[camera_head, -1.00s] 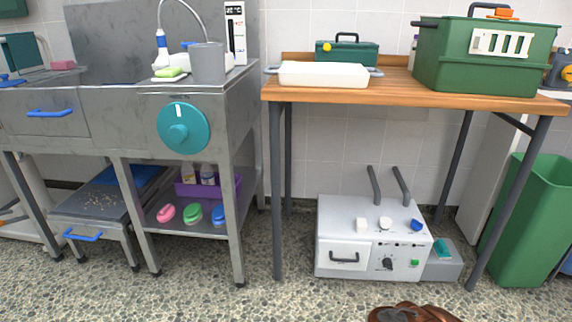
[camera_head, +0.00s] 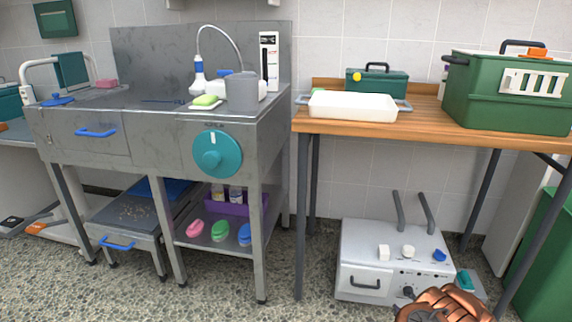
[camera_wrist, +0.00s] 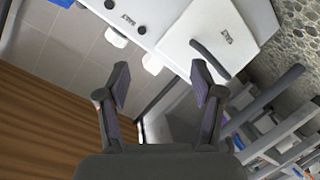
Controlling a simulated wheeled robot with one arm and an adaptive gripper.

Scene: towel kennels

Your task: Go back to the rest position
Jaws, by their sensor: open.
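My gripper (camera_wrist: 160,72) shows in the wrist view with its two dark fingers spread wide apart. It is open, and nothing shows between the fingers. Beyond them is the white machine (camera_wrist: 190,18) with its knobs and dark handle, and no contact shows. In the head view a copper-brown part of my arm sticks up at the bottom right, in front of the white machine (camera_head: 362,262); the fingers are out of that view.
A wooden table (camera_head: 425,132) stands over the machine, bearing a white tray (camera_head: 352,107), a small green toolbox (camera_head: 377,83) and a large green crate (camera_head: 512,90). A steel sink bench (camera_head: 150,140) with a teal dial (camera_head: 217,154) stands left.

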